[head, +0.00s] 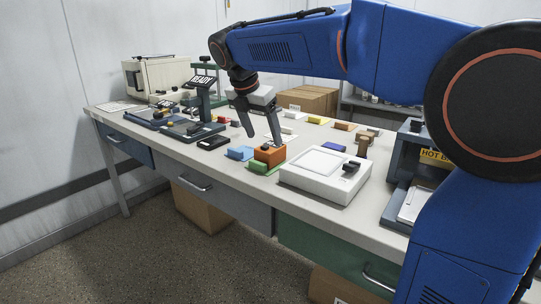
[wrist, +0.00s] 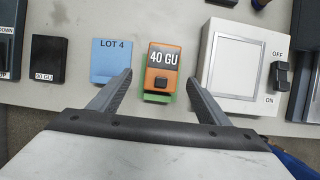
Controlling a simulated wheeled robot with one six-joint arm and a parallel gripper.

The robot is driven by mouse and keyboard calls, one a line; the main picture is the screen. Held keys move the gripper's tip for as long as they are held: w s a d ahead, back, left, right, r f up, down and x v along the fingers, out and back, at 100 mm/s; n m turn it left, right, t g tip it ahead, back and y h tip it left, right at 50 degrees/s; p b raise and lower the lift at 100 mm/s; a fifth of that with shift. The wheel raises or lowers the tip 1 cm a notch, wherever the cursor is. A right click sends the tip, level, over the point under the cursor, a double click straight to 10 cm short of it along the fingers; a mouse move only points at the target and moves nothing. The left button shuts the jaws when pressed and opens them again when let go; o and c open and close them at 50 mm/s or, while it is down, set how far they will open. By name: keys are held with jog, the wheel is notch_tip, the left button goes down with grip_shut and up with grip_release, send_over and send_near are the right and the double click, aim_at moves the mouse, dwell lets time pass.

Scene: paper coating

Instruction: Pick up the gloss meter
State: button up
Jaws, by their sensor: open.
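The gloss meter (head: 269,154) is an orange block with a dark display reading 40 GU and a black button, seen also in the wrist view (wrist: 162,78). It sits on a green pad (wrist: 157,98) near the front edge of the bench. My gripper (head: 264,140) is open and empty, with its fingers pointing down just above the meter. In the wrist view, one finger is on each side of the meter, with gaps between. I cannot tell exactly how high the fingertips are above it.
A blue LOT 4 card (wrist: 111,60) lies left of the meter, with a black 90 GU block (wrist: 47,60) beyond it. A white box with a framed panel (head: 322,174) and ON/OFF switch stands close on the right. Bench (head: 228,170) space is narrow around the meter.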

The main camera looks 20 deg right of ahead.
aim_at(270, 150)
jog(key=shift+d+x, duration=0.15)
jog(key=shift+x, duration=1.75)
jog(key=shift+d+x, duration=0.15)
jog(key=shift+x, duration=1.7)
jog(key=shift+r, duration=0.1)
jog(key=c, duration=1.5)
